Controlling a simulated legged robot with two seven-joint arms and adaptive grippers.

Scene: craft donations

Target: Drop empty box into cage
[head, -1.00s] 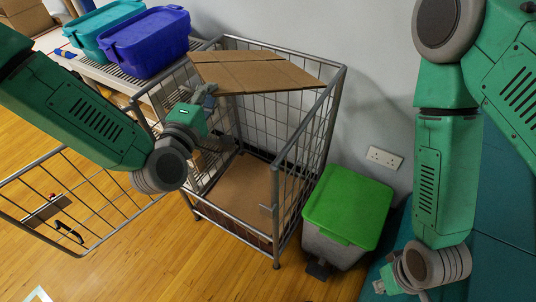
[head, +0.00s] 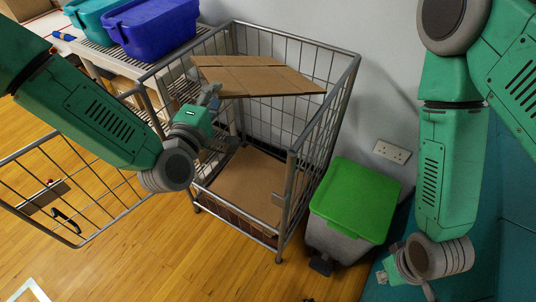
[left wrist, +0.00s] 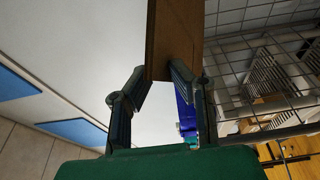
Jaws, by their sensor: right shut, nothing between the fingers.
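The empty box is a flattened brown cardboard piece (head: 262,80), held tilted at the top of the wire cage (head: 325,130). My left gripper (head: 212,95) is shut on its near left edge. In the left wrist view the cardboard (left wrist: 172,40) stands between the fingers of this gripper (left wrist: 158,80). The cage has a grey metal frame, and its front gate (head: 75,190) is swung open to the left. Brown cardboard (head: 245,185) lies on the cage floor. My right gripper (head: 388,277) is low at the right, shut and empty, away from the cage.
A grey bin with a green lid (head: 355,200) stands close to the cage's right side. Blue (head: 155,28) and teal (head: 88,15) tubs sit on a slatted rack (head: 110,55) behind left. A wall with a socket (head: 392,152) is behind. Wooden floor in front is clear.

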